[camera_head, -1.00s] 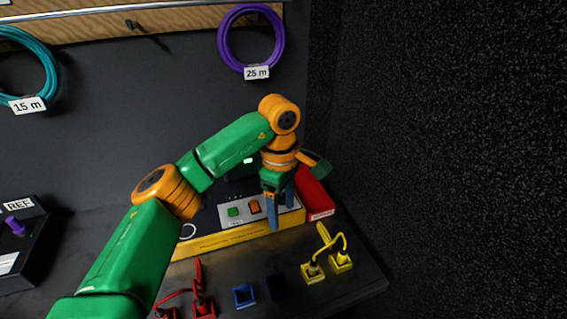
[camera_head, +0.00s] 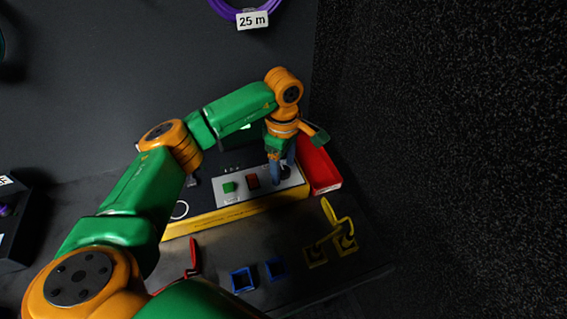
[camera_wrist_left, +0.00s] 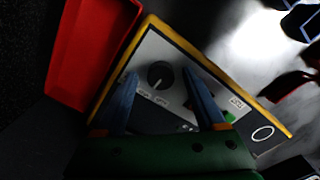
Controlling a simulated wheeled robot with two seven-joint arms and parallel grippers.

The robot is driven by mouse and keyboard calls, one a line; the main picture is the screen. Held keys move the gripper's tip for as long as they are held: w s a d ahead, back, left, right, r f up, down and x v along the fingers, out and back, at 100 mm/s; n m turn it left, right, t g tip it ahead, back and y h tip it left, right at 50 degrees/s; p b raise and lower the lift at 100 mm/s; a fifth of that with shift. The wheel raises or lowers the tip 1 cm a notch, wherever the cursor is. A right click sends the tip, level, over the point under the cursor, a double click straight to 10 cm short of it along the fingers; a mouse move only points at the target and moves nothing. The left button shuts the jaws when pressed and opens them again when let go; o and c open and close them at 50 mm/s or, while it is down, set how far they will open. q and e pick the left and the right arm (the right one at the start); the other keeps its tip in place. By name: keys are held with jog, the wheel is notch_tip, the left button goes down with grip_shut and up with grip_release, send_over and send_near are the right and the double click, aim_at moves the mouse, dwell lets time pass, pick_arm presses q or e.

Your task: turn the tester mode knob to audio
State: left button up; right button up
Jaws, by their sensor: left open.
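The tester is a yellow-edged box (camera_head: 238,213) with a pale panel, a green button (camera_head: 229,187) and a red-orange switch (camera_head: 253,181). Its dark round mode knob (camera_wrist_left: 158,74) shows in the left wrist view, with small printed labels beside it that I cannot read fully. My left gripper (camera_head: 283,176) points down at the right end of the panel. In the left wrist view its open blue fingers (camera_wrist_left: 160,80) appear on either side of the knob. I cannot tell whether they touch it. My right gripper is not in view.
A red tray (camera_head: 320,168) stands right beside the tester. In front on the bench are blue sockets (camera_head: 242,279), a yellow cable with plugs (camera_head: 338,228) and a red plug (camera_head: 193,254). A purple cable coil (camera_head: 240,12) hangs on the wall behind.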

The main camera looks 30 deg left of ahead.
pick_arm(q)
jog(key=shift+s, duration=0.15)
jog(key=c, duration=0.5)
grip_shut()
jog(key=shift+n, duration=0.3)
jog(key=n, duration=0.5)
jog(key=shift+n, duration=0.3)
jog(key=n, duration=0.5)
jog(key=shift+n, duration=0.6)
